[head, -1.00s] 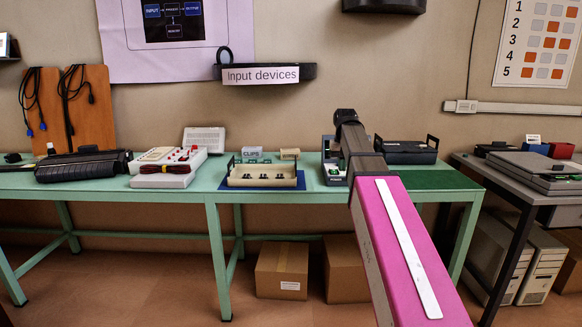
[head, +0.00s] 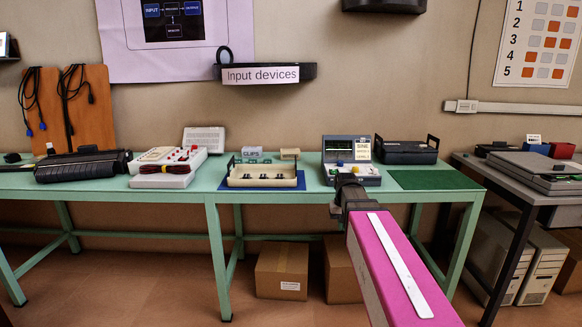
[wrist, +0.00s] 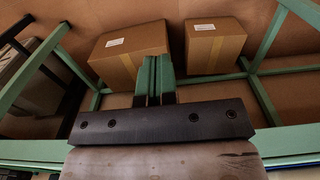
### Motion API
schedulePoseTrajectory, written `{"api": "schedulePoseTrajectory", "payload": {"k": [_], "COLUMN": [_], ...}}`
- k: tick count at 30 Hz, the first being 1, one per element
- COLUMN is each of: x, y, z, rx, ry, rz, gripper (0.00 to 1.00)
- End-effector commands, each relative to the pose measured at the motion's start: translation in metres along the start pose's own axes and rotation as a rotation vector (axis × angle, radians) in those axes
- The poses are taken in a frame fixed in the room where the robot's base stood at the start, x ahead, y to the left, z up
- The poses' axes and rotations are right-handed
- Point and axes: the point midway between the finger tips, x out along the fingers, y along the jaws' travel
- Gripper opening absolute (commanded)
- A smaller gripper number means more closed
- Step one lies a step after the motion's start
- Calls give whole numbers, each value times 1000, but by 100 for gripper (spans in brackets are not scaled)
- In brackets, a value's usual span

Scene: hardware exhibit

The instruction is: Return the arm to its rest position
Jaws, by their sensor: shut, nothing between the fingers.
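My gripper (wrist: 154,80) is shut and empty in the wrist view, with its green fingers together. In the head view my pink arm reaches up from the lower right, and its dark wrist end is in front of the green table's (head: 225,196) front edge, below the small device with a screen (head: 347,150). The fingers are hidden or too small to tell in the head view. In the wrist view the fingers point toward the floor area under the table, where two cardboard boxes (wrist: 128,55) (wrist: 215,48) stand.
The table holds a beige tray (head: 262,177), a white device with red knobs (head: 168,167), a black roller-like device (head: 83,165) and a dark bin (head: 406,151). A green mat (head: 434,180) is bare. A grey table (head: 530,180) stands at the right.

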Motion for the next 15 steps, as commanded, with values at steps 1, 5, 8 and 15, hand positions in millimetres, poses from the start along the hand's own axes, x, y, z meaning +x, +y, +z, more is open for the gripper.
{"api": "schedulePoseTrajectory", "payload": {"k": [1,5,8,15], "x": [18,57,85,139], "y": [0,0,0,0], "z": [16,42,64,114], "rx": [0,0,0,0], "ry": [-5,-4,-4,-1], "rz": [0,0,0,0], "gripper": [0,0,0,0]}}
